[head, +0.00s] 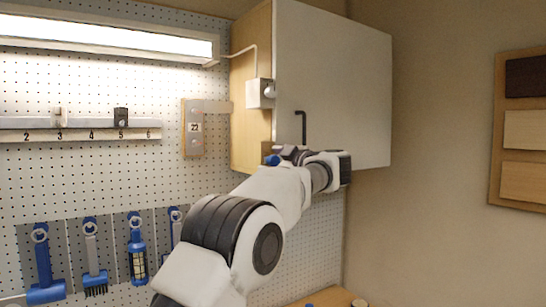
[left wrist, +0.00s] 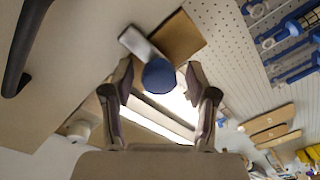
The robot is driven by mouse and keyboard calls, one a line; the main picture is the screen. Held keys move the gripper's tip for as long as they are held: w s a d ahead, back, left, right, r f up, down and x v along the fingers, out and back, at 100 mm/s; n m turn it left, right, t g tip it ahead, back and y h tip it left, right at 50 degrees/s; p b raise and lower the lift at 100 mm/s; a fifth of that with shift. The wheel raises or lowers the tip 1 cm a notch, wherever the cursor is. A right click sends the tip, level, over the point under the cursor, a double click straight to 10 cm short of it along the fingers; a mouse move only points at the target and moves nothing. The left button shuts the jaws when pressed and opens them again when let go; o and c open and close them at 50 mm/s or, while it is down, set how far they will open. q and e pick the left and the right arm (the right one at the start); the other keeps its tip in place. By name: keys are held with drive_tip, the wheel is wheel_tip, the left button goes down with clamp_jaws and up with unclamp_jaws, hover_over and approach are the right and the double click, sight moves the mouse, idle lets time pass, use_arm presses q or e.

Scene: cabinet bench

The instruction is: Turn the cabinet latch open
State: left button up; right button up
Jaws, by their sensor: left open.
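The wall cabinet (head: 250,110) has a pale wood side and a large white door (head: 335,80), which looks closed. The latch shows as a blue round knob (head: 272,160) at the cabinet's lower front edge. In the left wrist view, the blue knob (left wrist: 158,76) sits in front of a silver latch plate (left wrist: 138,44). My left gripper (left wrist: 157,85) is open, with one finger on each side of the knob; I cannot tell whether either finger touches it. In the head view my left gripper (head: 285,155) partly hides the latch. My right gripper is not in view.
A black door handle (head: 303,124) is just above my left gripper; it also shows in the left wrist view (left wrist: 22,50). A small grey box (head: 260,93) is on the cabinet side. Blue tools (head: 137,250) hang on the pegboard at left. A wood sample board (head: 520,130) is at right.

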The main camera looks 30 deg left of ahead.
use_arm(q)
drive_tip(key=shift+d, duration=0.1)
drive_tip(key=shift+w+d, duration=0.1)
drive_tip(key=shift+w, duration=0.05)
drive_tip(key=c, duration=1)
clamp_jaws()
